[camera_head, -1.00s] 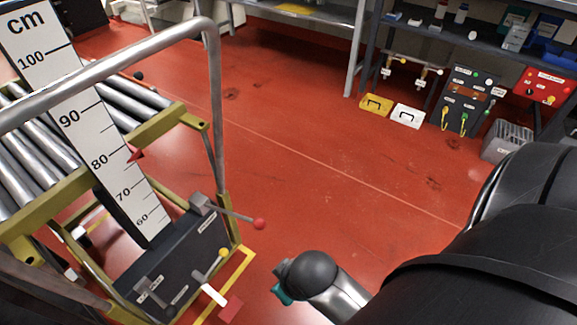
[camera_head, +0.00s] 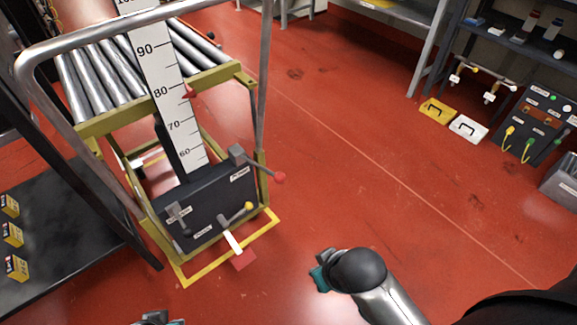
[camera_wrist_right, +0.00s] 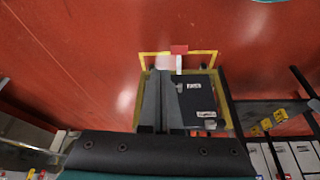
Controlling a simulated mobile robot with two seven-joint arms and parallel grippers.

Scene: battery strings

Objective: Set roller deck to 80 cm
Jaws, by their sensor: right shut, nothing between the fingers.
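The roller deck (camera_head: 109,76) stands on the left, a row of silver rollers in an olive frame. A white cm scale (camera_head: 170,92) rises in front, and a red pointer (camera_head: 189,94) sits near the 80 mark. My right gripper (camera_wrist_right: 161,74) is shut and empty, overlapping the console in the wrist view. Contact is unclear. A teal-tipped part at the bottom edge appears to be my left gripper (camera_head: 160,320); its fingers are hidden.
A black table (camera_head: 70,240) with yellow boxes (camera_head: 13,234) stands close on the left. A metal rail (camera_head: 130,27) arches beside the deck. A shelf and a panel (camera_head: 535,122) stand at right. Red floor between is clear.

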